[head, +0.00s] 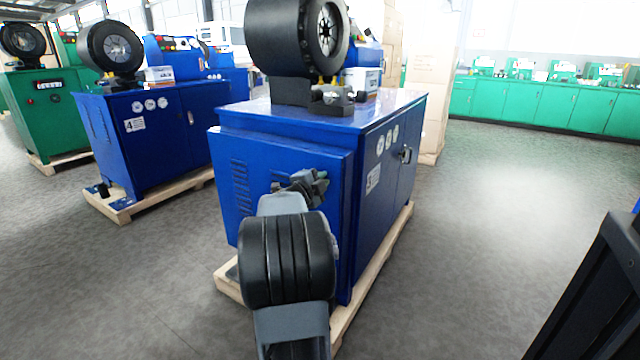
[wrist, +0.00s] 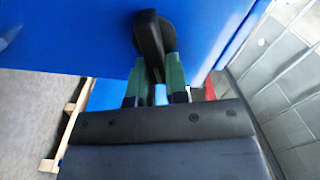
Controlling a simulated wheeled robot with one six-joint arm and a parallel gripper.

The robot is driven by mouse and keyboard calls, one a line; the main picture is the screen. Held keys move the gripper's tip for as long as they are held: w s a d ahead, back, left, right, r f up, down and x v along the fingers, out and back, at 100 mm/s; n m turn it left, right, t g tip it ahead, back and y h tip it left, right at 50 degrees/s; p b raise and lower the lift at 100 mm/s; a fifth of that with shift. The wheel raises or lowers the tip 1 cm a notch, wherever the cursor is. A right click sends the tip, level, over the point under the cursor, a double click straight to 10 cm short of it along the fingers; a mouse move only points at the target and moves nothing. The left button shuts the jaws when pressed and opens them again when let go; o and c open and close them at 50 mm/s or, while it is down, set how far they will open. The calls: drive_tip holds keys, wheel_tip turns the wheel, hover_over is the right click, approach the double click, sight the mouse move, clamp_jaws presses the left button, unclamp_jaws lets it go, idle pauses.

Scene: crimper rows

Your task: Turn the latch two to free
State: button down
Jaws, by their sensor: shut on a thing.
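A black latch handle (wrist: 149,40) sits on the blue panel of the machine cabinet (head: 290,160). In the wrist view my gripper (wrist: 156,78) has its two green-padded fingers on either side of the handle's lower end, shut on it. The handle stands nearly upright in the wrist view, with its lower tip between the fingers. In the head view my gripper (head: 312,183) is against the cabinet's near left face, and my arm hides the latch there. I cannot read a number on this latch.
The cabinet stands on a wooden pallet (head: 372,281) and carries a large black crimper head (head: 290,36). A second blue machine (head: 150,140) stands to the left, with a green one (head: 45,110) beyond. Grey floor (head: 490,200) is open on the right.

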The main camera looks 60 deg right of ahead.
drive_tip(key=shift+s+f+m, duration=0.1)
drive_tip(key=shift+f+m, duration=0.15)
drive_tip(key=shift+m, duration=0.7)
drive_tip(key=shift+f+m, duration=0.2)
drive_tip(key=shift+m, duration=0.75)
drive_tip(key=c, duration=1.1)
unclamp_jaws()
drive_tip(key=shift+a, duration=0.1)
drive_tip(key=shift+a+p, duration=1.75)
drive_tip(key=shift+a, duration=5.1)
